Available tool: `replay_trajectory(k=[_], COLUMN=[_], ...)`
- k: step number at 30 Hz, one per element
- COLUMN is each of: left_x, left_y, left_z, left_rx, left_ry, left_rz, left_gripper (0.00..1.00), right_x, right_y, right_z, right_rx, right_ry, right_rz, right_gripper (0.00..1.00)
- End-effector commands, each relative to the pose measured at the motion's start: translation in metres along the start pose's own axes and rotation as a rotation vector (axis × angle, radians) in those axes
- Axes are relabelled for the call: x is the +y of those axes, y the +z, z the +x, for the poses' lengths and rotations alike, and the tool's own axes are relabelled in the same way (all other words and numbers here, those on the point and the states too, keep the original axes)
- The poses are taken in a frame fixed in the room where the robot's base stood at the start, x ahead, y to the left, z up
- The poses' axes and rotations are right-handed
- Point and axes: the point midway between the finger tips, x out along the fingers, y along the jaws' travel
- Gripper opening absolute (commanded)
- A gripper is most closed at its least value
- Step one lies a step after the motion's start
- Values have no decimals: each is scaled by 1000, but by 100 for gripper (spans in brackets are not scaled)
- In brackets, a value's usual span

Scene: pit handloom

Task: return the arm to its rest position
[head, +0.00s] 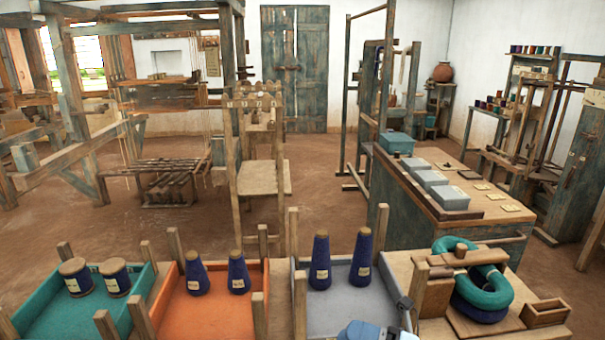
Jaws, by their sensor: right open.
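My right gripper (384,325) shows only in part at the bottom edge of the head view, right of centre. It is open and low over the front of the grey tray (335,300). I see nothing held in it. Two dark blue cones of yarn, a left one (320,262) and a right one (361,263), stand upright in that tray, behind the gripper and apart from it. The rest of my right arm is out of the picture. My left gripper is not in view.
An orange tray (215,315) holds two smaller blue cones; a teal tray (60,318) holds two spools. Wooden posts stand at the tray corners. Right of the gripper is a wooden stand with teal and blue yarn hanks (480,285). A bench (440,215) with boxes stands behind.

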Motion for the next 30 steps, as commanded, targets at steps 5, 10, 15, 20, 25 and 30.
replay_trajectory(k=[5,10,15,20,25,30], left_x=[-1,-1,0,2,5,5], left_y=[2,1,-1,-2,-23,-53], left_z=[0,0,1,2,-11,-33], left_rx=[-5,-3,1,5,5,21], left_ry=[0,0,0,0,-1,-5], left_rz=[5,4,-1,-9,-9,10], left_gripper=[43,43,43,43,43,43], right_x=[-37,-89,-128,-147,-131,-102], right_y=[-11,-48,-107,-166,-190,-179], right_z=[-36,-97,-151,-187,-199,-193], right_rx=[-481,-907,-1228,-1454,-1573,-1566], right_ry=[25,12,-16,-42,-56,-62], right_rz=[551,1068,1461,1739,1883,1861], right_gripper=[57,57,57,57,57,57])
